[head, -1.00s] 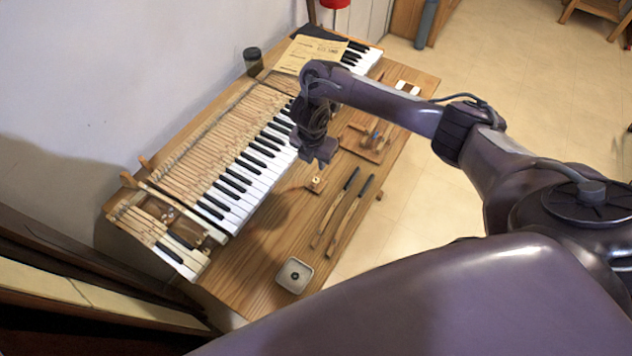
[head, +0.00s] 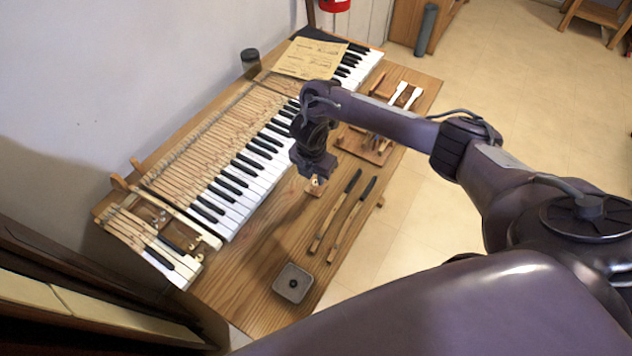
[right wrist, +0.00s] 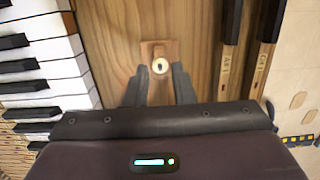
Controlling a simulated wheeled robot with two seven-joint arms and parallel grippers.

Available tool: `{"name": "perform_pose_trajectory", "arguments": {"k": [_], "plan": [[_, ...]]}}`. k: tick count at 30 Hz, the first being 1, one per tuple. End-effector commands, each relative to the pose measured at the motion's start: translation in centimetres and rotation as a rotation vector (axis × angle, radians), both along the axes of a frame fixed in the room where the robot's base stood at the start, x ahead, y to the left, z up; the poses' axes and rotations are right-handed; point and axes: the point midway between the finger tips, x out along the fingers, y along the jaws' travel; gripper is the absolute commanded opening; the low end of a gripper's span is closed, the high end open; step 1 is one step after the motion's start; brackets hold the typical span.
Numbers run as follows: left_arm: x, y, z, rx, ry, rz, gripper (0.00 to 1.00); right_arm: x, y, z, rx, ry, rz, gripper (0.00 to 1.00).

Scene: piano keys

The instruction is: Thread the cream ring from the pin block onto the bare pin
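The small wooden pin block (head: 315,188) lies on the table in front of the keys, partly hidden by my right gripper in the head view. In the right wrist view the pin block (right wrist: 158,48) carries the cream ring (right wrist: 160,67), which has a dark centre. My right gripper (right wrist: 161,75) is open and empty, with one finger on each side of the ring's end of the block. In the head view the right gripper (head: 314,172) is just above the block. The bare pin cannot be picked out for sure; small fittings show in the gap at the keyboard's left end (head: 178,228). My left gripper is out of view.
A square grey dish (head: 293,283) stands at the front. A wooden tool board (head: 362,147) lies behind. Bare table (head: 255,262) is free between the keys and the dish.

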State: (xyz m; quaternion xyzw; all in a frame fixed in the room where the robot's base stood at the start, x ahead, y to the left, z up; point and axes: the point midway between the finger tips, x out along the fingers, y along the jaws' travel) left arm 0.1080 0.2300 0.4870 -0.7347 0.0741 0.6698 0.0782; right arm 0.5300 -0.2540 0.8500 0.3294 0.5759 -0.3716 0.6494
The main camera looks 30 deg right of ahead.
Motion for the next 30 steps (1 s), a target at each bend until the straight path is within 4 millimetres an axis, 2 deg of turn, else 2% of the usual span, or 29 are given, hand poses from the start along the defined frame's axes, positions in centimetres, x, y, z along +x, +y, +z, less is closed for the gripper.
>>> {"name": "perform_pose_trajectory", "arguments": {"k": [30], "plan": [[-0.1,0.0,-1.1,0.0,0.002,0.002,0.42,0.0,0.0,-1.5,0.0,0.0,0.001,0.23]]}}
